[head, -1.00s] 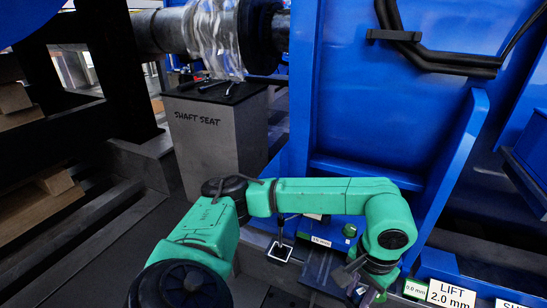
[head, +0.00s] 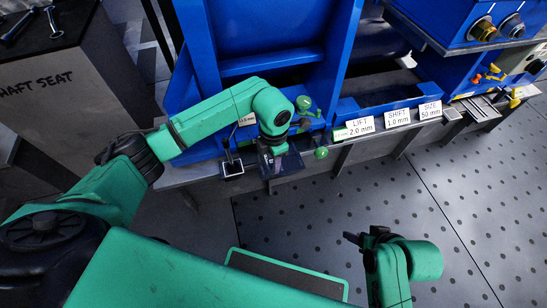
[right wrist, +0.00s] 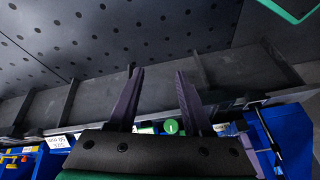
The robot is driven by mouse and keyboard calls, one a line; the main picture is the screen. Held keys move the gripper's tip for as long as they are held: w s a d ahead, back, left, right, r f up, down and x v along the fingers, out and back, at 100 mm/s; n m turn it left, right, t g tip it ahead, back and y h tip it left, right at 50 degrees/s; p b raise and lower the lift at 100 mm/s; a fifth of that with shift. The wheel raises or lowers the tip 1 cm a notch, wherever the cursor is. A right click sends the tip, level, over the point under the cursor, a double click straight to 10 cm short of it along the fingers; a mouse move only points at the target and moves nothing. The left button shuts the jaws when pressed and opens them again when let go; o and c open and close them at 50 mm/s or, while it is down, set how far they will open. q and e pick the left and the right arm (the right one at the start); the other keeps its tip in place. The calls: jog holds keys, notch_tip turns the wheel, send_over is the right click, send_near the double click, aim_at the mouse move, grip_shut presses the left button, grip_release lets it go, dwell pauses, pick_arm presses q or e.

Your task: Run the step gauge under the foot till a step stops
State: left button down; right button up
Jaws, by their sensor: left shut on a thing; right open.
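My left gripper (head: 272,165) points down at the front edge of the blue motor frame, beside its foot (head: 195,145). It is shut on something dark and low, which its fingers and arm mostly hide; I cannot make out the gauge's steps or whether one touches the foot. Green round knobs (head: 303,102) and (head: 321,153) are just right of it. My right gripper (head: 352,239) is open and empty over the floor, well apart from the frame. Its two dark fingers (right wrist: 160,85) show spread in the right wrist view, with a green knob (right wrist: 171,126) beyond.
A white-outlined square (head: 232,168) with an upright rod lies left of my left gripper. The dotted floor (head: 440,190) is largely clear.

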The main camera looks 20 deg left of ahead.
pick_arm(q)
jog(key=shift+w, duration=0.1)
jog(key=shift+d, duration=0.1)
notch_tip(320, 180, down, 5)
jog(key=b, duration=0.4)
jog(key=shift+f, duration=0.1)
jog(key=shift+f+b, duration=0.35)
jog(key=shift+f, duration=0.05)
pick_arm(e)
jog(key=w+a+f+t+y, duration=0.2)
jog(key=a+f+t+y, duration=0.2)
jog(key=a, duration=0.5)
jog(key=shift+w+f+m+t, duration=0.3)
jog(key=shift+f+t, duration=0.1)
jog(key=shift+t, duration=0.5)
jog(key=shift+a+r, duration=0.1)
